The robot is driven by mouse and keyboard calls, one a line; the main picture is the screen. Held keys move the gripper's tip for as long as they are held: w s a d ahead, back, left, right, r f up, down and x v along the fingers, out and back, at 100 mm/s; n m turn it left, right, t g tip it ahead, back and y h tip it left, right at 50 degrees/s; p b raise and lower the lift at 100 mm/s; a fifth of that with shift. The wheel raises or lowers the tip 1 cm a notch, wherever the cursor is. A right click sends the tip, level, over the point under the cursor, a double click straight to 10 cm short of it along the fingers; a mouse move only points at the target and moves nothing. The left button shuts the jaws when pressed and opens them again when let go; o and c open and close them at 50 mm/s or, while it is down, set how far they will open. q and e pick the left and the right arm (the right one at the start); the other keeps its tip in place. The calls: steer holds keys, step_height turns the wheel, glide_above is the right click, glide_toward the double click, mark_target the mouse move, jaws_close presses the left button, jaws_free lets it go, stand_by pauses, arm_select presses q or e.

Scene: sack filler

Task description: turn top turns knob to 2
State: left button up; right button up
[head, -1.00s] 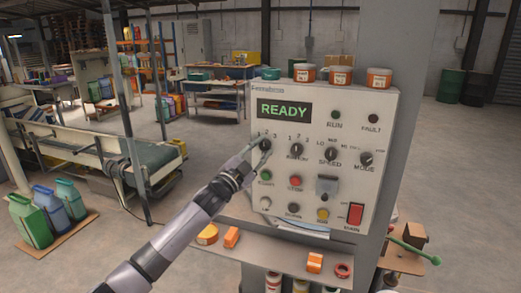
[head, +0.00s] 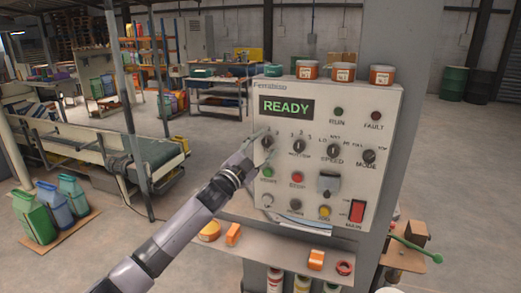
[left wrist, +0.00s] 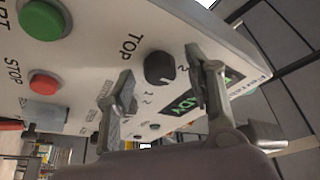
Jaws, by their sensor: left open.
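The top turns knob (head: 267,142) is the dark round knob at the upper left of the pale control panel (head: 330,112), below the green READY display. In the left wrist view the knob (left wrist: 159,68) shows beside the word TOP, with small numbers around it. I cannot tell for sure which number its pointer faces. My left gripper (head: 257,151) is at the panel's left edge by this knob. In the left wrist view the gripper (left wrist: 160,88) is open, with one finger on each side of the knob in the picture and a gap to it. My right gripper is not in view.
Other knobs, including SPEED (head: 334,151) and MODE (head: 369,157), sit to the right. A green START button (head: 268,172) and red STOP button (head: 297,177) are just below. Tubs (head: 345,72) stand on the panel's top. A shelf (head: 285,252) with orange blocks runs below.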

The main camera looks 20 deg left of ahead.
arm_select(q)
steer(key=v, duration=1.2)
